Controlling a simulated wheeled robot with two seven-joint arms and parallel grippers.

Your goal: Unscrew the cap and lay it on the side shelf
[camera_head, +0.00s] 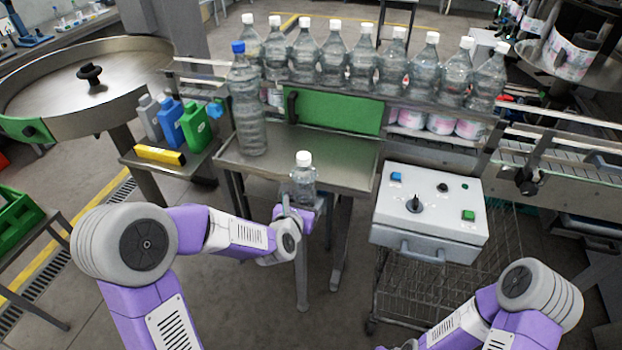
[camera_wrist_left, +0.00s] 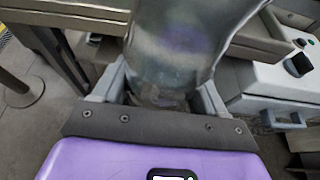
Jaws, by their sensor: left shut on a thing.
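My left gripper (camera_head: 296,212) is shut on a small clear bottle (camera_head: 302,184) at the front edge of the steel table. The bottle is upright and its white cap (camera_head: 303,158) is on top. In the left wrist view the bottle (camera_wrist_left: 180,50) stands between the two fingers of the left gripper (camera_wrist_left: 165,95); its cap is out of that frame. A low side shelf (camera_head: 140,166) stands left of the table. My right arm shows at the bottom right, but its fingers are below the frame.
A tall blue-capped bottle (camera_head: 246,105) stands on the steel table (camera_head: 335,155). The shelf holds a yellow block (camera_head: 160,154) and grey, blue and green containers (camera_head: 195,127). White-capped bottles line the conveyor behind. A control box (camera_head: 428,205) stands right of the table.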

